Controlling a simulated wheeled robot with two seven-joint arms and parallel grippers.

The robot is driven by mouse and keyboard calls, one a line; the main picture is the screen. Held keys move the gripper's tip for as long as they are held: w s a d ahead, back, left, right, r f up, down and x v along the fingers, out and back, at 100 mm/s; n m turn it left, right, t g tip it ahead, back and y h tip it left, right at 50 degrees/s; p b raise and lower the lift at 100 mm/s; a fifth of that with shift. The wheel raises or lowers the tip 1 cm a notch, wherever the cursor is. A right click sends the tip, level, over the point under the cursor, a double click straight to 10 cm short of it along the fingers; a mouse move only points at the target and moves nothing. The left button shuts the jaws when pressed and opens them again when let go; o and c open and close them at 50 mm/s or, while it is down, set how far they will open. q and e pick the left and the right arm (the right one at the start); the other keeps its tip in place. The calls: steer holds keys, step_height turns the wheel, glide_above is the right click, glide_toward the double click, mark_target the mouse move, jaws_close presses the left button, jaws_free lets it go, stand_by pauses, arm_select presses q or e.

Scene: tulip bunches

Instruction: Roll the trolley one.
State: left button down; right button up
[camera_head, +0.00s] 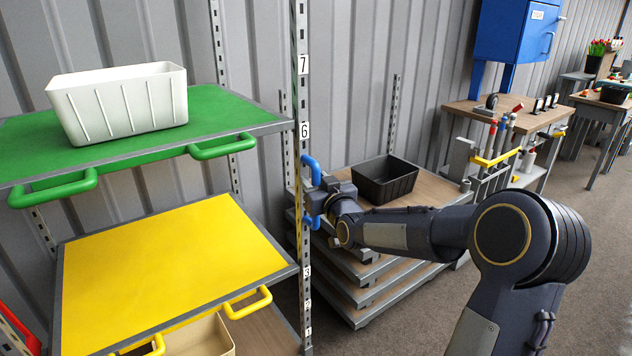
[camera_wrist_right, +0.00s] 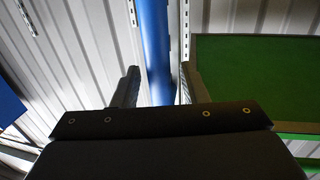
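The trolley (camera_head: 425,188) is a low stack of wood-topped decks in grey metal frames, standing behind the numbered rack post. A blue handle (camera_head: 311,168) stands at its near left side; its middle is hidden by my right gripper (camera_head: 316,200). In the right wrist view the blue upright bar (camera_wrist_right: 157,45) runs between the two fingers of my right gripper (camera_wrist_right: 160,88). The fingers are apart, with a narrow gap seen beside the bar. My left gripper is not in view.
A black crate (camera_head: 385,180) sits on the trolley's top. A rack at left has a green shelf (camera_head: 225,112) with a white bin (camera_head: 120,103) and a yellow shelf (camera_head: 170,265). A workbench (camera_head: 500,113) stands behind at right. Floor (camera_head: 415,315) at the front is clear.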

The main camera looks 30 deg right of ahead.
jaws_close()
steer(key=shift+a, duration=0.15)
